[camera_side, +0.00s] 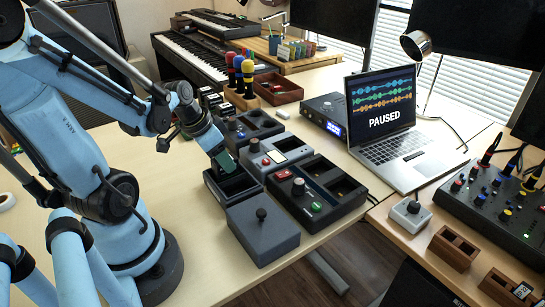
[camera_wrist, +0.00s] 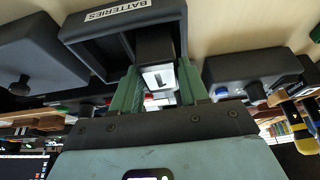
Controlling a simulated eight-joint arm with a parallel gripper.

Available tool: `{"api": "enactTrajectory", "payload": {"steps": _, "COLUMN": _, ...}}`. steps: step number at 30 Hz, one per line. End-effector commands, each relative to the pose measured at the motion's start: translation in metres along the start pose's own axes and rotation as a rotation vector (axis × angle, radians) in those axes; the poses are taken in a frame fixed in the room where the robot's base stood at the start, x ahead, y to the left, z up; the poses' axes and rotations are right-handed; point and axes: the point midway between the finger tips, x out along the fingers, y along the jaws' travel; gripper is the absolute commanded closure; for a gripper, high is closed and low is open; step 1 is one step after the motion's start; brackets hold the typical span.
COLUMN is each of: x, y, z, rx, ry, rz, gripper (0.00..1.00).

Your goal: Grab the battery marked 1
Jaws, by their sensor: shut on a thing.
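My gripper (camera_side: 224,160) is over the open dark box (camera_side: 211,190) in the side view. In the wrist view the box (camera_wrist: 78,47) carries a label reading BATTERIES. My gripper's two green fingers (camera_wrist: 160,92) are shut on a dark battery (camera_wrist: 153,47) with a white end label. The label bears a small dark mark that looks like a 1. The battery is at the box's edge and partly inside its outline in the wrist view; whether it is clear of the box I cannot tell. In the side view the fingers and box wall hide the battery.
A grey box with a knob (camera_side: 262,228) stands in front of the battery box. Devices with slots, knobs and a green button (camera_side: 318,193) stand to the right. A laptop (camera_side: 396,130) reads PAUSED. Several dark batteries (camera_side: 213,101) stand behind. Bare desk lies at the left front.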

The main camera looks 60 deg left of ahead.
Motion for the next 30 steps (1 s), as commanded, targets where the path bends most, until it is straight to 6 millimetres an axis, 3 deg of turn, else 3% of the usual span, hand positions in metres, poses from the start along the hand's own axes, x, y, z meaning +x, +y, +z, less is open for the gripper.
{"api": "enactTrajectory", "payload": {"steps": 17, "x": -0.036, "y": 0.000, "z": -0.014, "rx": -0.001, "ry": -0.002, "rz": 0.002, "gripper": 0.98}}
{"api": "enactTrajectory", "payload": {"steps": 23, "x": -0.048, "y": 0.023, "z": -0.019, "rx": 0.005, "ry": -0.002, "rz": 0.003, "gripper": 0.98}}
{"api": "enactTrajectory", "payload": {"steps": 30, "x": -0.070, "y": 0.064, "z": -0.027, "rx": 0.011, "ry": -0.002, "rz": 0.005, "gripper": 0.98}}
